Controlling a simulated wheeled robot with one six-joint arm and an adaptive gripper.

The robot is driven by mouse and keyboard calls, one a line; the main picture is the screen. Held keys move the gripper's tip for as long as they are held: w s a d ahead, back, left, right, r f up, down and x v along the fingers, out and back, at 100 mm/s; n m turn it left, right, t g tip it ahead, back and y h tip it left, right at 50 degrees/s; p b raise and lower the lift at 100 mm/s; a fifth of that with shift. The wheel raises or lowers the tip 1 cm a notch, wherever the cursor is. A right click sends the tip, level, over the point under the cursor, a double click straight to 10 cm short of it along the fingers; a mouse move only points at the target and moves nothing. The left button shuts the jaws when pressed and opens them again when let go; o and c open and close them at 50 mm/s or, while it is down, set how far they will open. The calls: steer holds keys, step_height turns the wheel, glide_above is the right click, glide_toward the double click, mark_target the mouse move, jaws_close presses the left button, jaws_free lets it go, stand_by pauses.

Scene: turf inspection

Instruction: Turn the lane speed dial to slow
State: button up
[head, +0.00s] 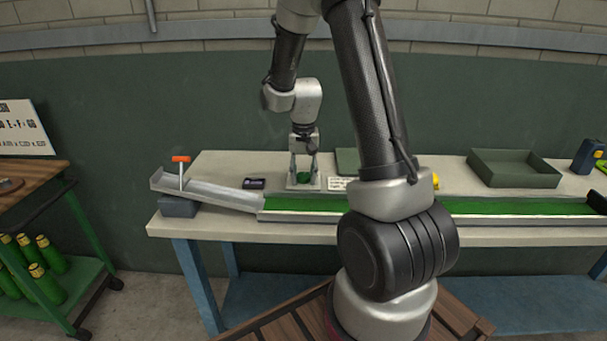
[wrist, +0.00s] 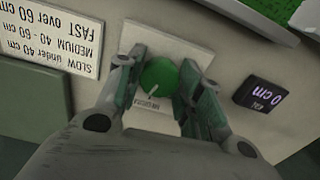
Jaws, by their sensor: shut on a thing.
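The lane speed dial (wrist: 158,80) is a round green knob with a pale pointer mark on a light square plate (wrist: 150,38). In the wrist view the pointer aims toward the lower left, close to a label (wrist: 150,105) that seems to read MEDIUM. My gripper (wrist: 158,84) is shut on the dial, one finger on each side. In the head view the dial (head: 304,177) sits on the table behind the green lane, between my gripper's fingers (head: 304,168). The other labels on the plate are hidden by my fingers or too small to read.
A speed card (wrist: 55,35) lists slow, medium and fast distances. A small black display (wrist: 260,97) reads 0 cm. The green lane (head: 320,206) with a grey ramp (head: 225,193) runs along the table front. An empty green tray (head: 514,169) stands right.

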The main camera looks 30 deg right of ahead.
mark_target(304, 175)
steer(key=n, duration=1.2)
steer(key=shift+d, duration=0.1)
stand_by(0.6)
steer(key=o, duration=1)
steer(key=shift+o, duration=0.2)
step_height(304, 175, up, 12)
